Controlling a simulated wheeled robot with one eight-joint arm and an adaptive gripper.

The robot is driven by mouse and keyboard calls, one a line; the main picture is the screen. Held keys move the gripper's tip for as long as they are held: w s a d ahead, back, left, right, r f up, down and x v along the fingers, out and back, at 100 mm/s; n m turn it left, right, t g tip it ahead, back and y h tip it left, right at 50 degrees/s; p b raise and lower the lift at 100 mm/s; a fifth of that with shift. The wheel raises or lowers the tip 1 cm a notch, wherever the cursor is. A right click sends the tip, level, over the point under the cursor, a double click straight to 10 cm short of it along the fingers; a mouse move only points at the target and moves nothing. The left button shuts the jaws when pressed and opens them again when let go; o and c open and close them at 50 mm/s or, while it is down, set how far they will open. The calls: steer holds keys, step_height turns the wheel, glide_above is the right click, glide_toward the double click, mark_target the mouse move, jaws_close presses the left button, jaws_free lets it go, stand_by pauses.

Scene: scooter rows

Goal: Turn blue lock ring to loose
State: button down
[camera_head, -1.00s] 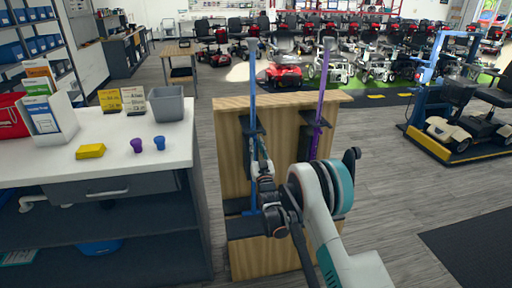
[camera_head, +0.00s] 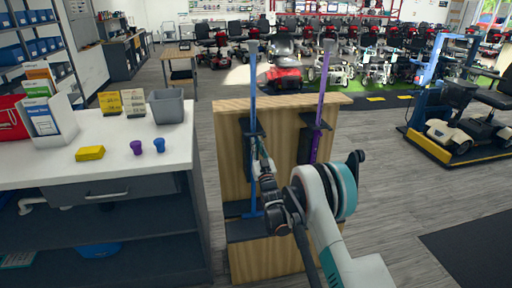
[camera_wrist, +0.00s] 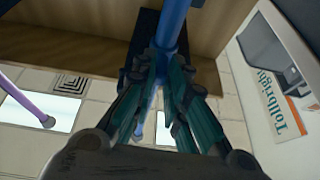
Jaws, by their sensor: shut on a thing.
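A tall blue pole (camera_head: 252,85) stands upright against the wooden stand (camera_head: 232,245), passing a dark bracket. My gripper (camera_head: 261,158) is at this pole just below the bracket. In the wrist view the blue pole (camera_wrist: 173,25) runs down between the fingers of my gripper (camera_wrist: 165,75), which are closed in from both sides on a blue part at the pole. The fingers cover most of this part, so the lock ring's outline and its turn position cannot be made out.
A white-topped bench (camera_head: 115,170) with small cups and a grey bin (camera_head: 167,106) is at left. Open floor lies right of the stand; scooters stand in rows behind.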

steer(key=shift+d+n+g+y, duration=0.25)
steer(key=shift+n+g+y, duration=0.2)
steer(key=shift+y, duration=0.45)
steer(key=c, duration=1.9)
jaws_free()
steer(key=shift+a+r+m+t+h, duration=0.1)
steer(key=shift+a+m+t+h, duration=0.2)
steer(key=shift+h, duration=0.2)
steer(key=shift+h, duration=0.4)
